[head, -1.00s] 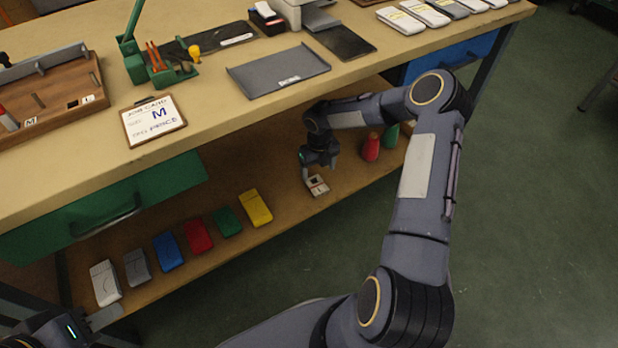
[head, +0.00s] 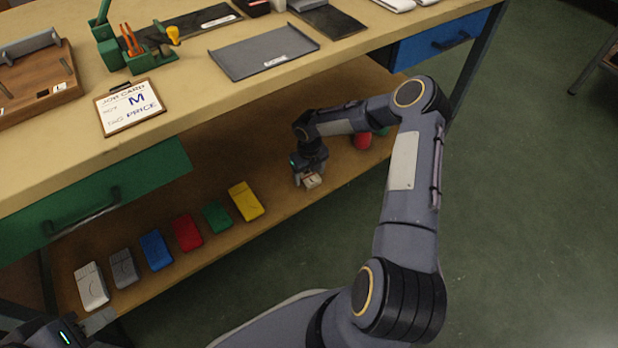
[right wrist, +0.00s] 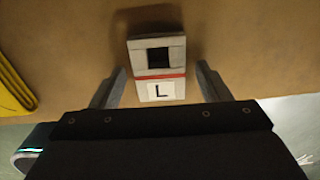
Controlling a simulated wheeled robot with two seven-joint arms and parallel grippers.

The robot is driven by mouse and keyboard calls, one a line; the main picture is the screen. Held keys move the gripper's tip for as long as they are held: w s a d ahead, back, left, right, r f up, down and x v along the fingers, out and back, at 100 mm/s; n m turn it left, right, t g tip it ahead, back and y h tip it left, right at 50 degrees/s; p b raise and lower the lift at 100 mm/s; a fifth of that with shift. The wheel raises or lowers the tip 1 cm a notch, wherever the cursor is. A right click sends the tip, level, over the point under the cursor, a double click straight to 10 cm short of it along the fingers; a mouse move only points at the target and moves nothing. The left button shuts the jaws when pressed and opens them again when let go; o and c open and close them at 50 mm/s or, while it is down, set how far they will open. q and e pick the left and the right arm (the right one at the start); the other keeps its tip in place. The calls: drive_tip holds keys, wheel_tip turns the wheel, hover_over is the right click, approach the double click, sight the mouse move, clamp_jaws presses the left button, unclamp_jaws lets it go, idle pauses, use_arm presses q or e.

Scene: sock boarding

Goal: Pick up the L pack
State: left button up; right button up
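The L pack (right wrist: 160,70) is a small pale pack with a black square, a red stripe and a white label reading L. In the head view the L pack (head: 312,181) lies on the lower shelf, partly hidden by my right gripper (head: 305,178). In the right wrist view the right gripper (right wrist: 160,85) is open, with one finger on each side of the pack's label end and a gap on both sides. My left gripper (head: 95,325) is at the lower left, near the shelf's front edge; its fingers are mostly out of sight.
Several packs lie in a row on the lower shelf (head: 275,212), ending with a yellow one (head: 246,201). A red object (head: 362,141) stands right of my right gripper. The tabletop (head: 200,95) overhangs the shelf, with a green drawer (head: 100,195) beneath.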

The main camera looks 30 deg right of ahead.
drive_tip(key=c, duration=0.9)
drive_tip(key=shift+r, duration=0.1)
